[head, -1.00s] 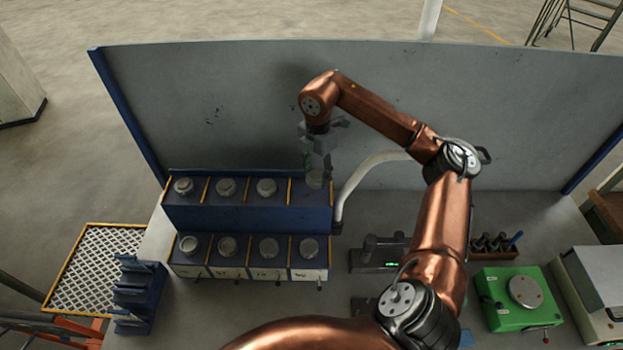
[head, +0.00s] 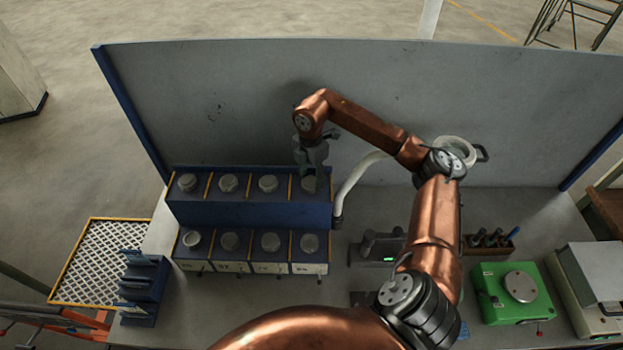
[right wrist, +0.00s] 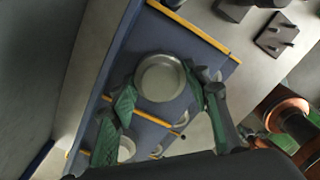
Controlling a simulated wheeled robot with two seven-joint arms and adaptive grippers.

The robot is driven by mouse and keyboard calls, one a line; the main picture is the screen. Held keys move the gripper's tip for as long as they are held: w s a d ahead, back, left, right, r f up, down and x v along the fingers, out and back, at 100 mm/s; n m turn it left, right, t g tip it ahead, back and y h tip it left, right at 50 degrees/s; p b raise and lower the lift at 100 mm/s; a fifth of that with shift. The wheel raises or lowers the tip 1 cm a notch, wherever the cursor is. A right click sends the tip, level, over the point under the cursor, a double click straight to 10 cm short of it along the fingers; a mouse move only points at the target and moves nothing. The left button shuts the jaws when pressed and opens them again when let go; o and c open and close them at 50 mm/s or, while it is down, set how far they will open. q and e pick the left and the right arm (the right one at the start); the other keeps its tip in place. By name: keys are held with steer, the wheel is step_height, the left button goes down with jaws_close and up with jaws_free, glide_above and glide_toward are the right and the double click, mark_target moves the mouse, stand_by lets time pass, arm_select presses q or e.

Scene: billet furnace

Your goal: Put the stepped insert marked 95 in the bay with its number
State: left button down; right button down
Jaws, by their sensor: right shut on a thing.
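My right gripper (head: 309,172) is at the far right bay of the rack's upper row. It is shut on a round grey metal insert (right wrist: 160,77), which sits between the green finger pads in the right wrist view. In the head view the insert (head: 310,186) shows under the fingers, in or just over that bay; I cannot tell whether it is fully seated. Its number is not readable. The blue rack (head: 250,214) has an upper and a lower row of bays with yellow dividers. My left gripper is not in view.
Other round metal pieces, such as one in the upper row (head: 228,183) and one in the lower row (head: 270,242), fill the other bays. A grey panel (head: 230,120) stands close behind. A white hose (head: 355,180) rises just right of the rack. A green device (head: 514,297) stands further right.

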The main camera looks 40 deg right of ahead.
mark_target(311, 181)
steer(key=c, duration=1.1)
jaws_free()
steer(key=shift+r, duration=0.15)
steer(key=shift+d+r, duration=0.1)
steer(key=shift+r, duration=0.2)
step_height(311, 181, up, 11)
steer(key=b, duration=0.2)
steer(key=shift+r+b, duration=0.15)
steer(key=shift+b, duration=0.15)
